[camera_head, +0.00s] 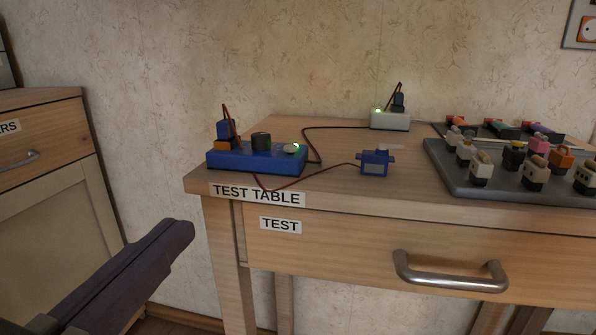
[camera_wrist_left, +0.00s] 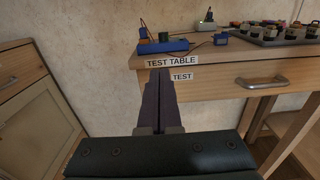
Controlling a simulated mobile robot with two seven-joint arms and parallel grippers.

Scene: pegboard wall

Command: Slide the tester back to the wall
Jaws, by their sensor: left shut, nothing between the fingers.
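The tester, a blue box (camera_head: 230,160) with a black knob, a lit green light and an orange and blue plug, sits at the front left corner of the test table (camera_head: 335,186). It also shows in the left wrist view (camera_wrist_left: 160,47). A dark red wire links it to a small blue servo (camera_head: 375,163) on its right. My left gripper (camera_head: 183,230) is shut and empty, below and left of the table's front left corner, apart from the tester. In the left wrist view its fingers (camera_wrist_left: 160,78) lie together, pointing toward the table. My right gripper is not in view.
A white box (camera_head: 390,121) with a green light stands at the back by the wall, a cable running to it. A grey tray (camera_head: 455,181) of several small parts fills the table's right. A drawer handle (camera_head: 450,273) sticks out in front. A wooden cabinet (camera_head: 50,190) stands left.

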